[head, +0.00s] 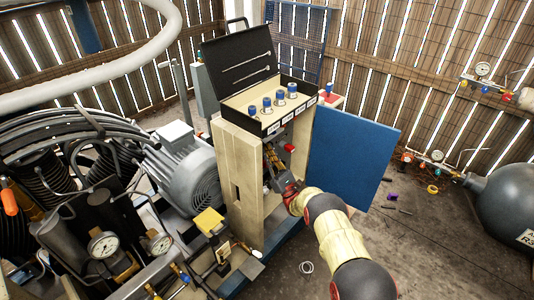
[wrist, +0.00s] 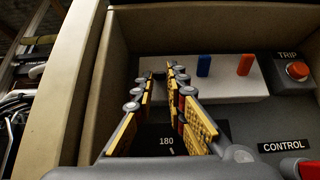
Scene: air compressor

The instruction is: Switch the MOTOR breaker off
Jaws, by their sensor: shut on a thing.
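In the wrist view a pale breaker block (wrist: 225,90) sits on the back wall inside the cabinet. A blue lever (wrist: 204,65) and an orange lever (wrist: 245,64) stand up from it. My gripper (wrist: 163,73) has its fingertips close together at the block's left end, left of the blue lever. It is shut on what seems to be a breaker lever, mostly hidden between the fingertips. No MOTOR label can be read. In the head view my gripper (head: 274,172) reaches into the open cabinet (head: 237,185), and the breakers are too small to make out.
A red TRIP button (wrist: 298,71) sits right of the breaker block, above a CONTROL label (wrist: 283,146). The cabinet's side wall (wrist: 118,60) is close on the left. The blue door (head: 350,155) stands open at right. A black case (head: 240,60) sits on top.

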